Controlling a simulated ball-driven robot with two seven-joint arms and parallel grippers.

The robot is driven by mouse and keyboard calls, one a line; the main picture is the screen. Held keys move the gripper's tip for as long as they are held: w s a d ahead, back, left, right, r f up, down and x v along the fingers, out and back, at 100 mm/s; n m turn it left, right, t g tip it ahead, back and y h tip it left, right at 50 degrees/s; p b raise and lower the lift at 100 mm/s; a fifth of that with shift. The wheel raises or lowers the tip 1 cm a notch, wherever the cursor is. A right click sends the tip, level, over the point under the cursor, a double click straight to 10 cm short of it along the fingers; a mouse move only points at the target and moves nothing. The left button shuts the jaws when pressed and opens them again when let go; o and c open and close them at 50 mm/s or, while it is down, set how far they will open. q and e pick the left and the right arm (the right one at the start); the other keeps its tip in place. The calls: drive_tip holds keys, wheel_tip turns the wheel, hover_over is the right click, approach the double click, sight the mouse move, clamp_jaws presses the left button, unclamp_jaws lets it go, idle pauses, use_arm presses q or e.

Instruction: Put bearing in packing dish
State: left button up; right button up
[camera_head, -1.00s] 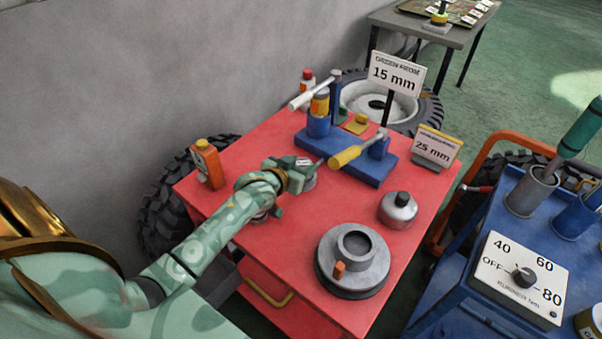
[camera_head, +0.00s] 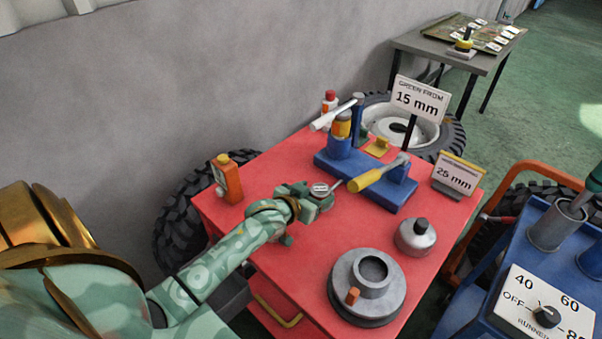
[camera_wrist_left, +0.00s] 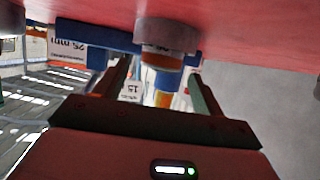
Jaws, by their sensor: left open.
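A grey round part, which looks like the bearing (camera_head: 322,199), sits on the red cart top, partly hidden by my left gripper (camera_head: 318,203). In the left wrist view, a grey short cylinder, likely the same bearing (camera_wrist_left: 168,35), shows ahead of and between the two fingers of my open left gripper (camera_wrist_left: 158,75). I cannot tell whether the fingers touch it. A grey round dish with a raised hollow centre, likely the packing dish (camera_head: 345,270), stands at the cart's front right, apart from the gripper. My right gripper is not in view.
A blue tool block (camera_head: 335,168) with a yellow-handled tool (camera_head: 366,179) stands just behind the gripper. An orange bottle (camera_head: 228,182) stands left and a grey oil can (camera_head: 415,237) right. A blue cart (camera_head: 477,300) adjoins at right. Red surface is clear between gripper and dish.

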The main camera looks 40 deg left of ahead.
use_arm(q)
drive_tip(key=p+v, duration=0.2)
drive_tip(key=v, duration=0.7)
drive_tip(key=shift+r+p, duration=0.15)
drive_tip(key=shift+p, duration=0.15)
drive_tip(key=shift+s, duration=0.3)
